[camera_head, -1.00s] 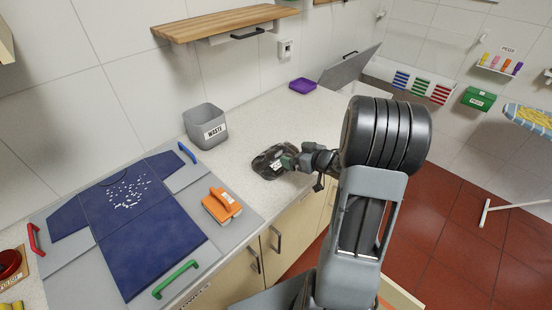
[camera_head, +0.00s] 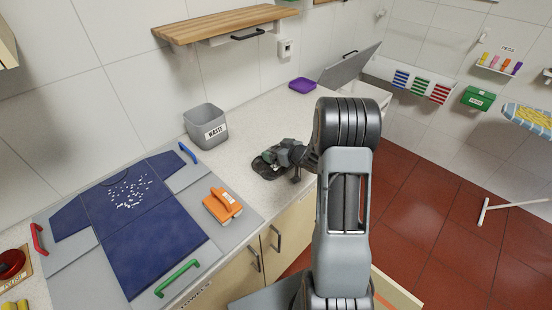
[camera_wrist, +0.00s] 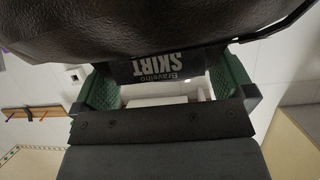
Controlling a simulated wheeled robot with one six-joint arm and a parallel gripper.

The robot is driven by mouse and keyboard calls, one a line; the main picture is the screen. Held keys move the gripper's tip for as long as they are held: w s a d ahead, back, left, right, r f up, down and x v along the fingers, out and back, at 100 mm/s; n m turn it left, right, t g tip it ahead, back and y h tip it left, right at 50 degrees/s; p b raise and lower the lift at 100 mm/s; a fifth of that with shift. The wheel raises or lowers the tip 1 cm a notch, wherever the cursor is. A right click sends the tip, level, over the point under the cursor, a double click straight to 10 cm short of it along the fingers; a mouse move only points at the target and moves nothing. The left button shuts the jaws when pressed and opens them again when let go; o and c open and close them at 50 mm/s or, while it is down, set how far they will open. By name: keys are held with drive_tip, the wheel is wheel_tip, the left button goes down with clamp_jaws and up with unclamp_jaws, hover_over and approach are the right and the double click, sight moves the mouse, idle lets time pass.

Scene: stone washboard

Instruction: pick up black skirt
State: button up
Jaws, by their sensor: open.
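The black skirt (camera_head: 268,166) lies as a dark bundle on the speckled counter, right of the grey waste bin. In the wrist view the skirt (camera_wrist: 150,28) fills the top of the picture, with its black label reading "Braveino SKIRT" (camera_wrist: 165,67). My gripper (camera_head: 280,157) is low over the skirt and hides part of it. In the wrist view my gripper's green fingers (camera_wrist: 165,88) stand apart, one on each side of the label. I cannot tell whether they touch the skirt.
A grey waste bin (camera_head: 206,126) stands at the wall. An orange brush (camera_head: 222,205) and a blue shirt (camera_head: 150,250) on a grey folding board (camera_head: 75,275) lie to the left. A purple tray (camera_head: 302,84) sits behind. A wooden shelf (camera_head: 225,22) hangs above.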

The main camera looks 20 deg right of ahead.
drive_tip(key=c, duration=1.1)
drive_tip(key=shift+r, duration=0.1)
